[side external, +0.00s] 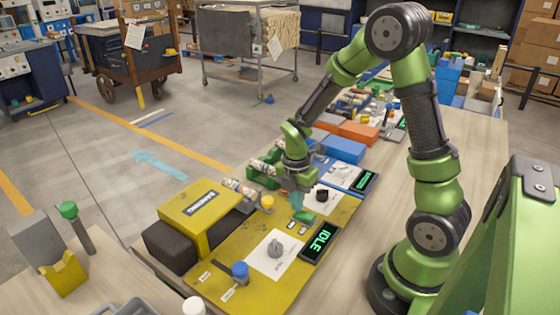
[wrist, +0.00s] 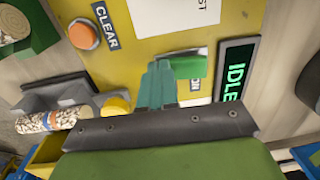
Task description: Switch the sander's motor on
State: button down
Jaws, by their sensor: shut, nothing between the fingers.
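The sander's yellow housing (side external: 200,212) stands on a yellow panel (side external: 330,215) at the front of the bench. A green control (side external: 304,216) sits on this panel; in the wrist view the green control (wrist: 184,66) has a partly covered label (wrist: 195,88) beside it, seemingly reading "ON". The display (side external: 320,242) reads "IDLE" in green, also in the wrist view (wrist: 236,72). My gripper (side external: 297,207) is shut and empty, pointing down right at the green control. In the wrist view my fingertips (wrist: 162,66) overlap its left edge; I cannot tell whether they touch.
An orange button (wrist: 83,36) marked "CLEAR" shows in the wrist view. A speckled cylinder (side external: 240,187) lies by the housing.

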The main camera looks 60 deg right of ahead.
jog(key=shift+r, duration=0.15)
jog(key=shift+r, duration=0.65)
jog(key=shift+r, duration=0.1)
notch_tip(320, 180, up, 14)
jog(key=w, duration=0.2)
jog(key=shift+w+f, duration=0.2)
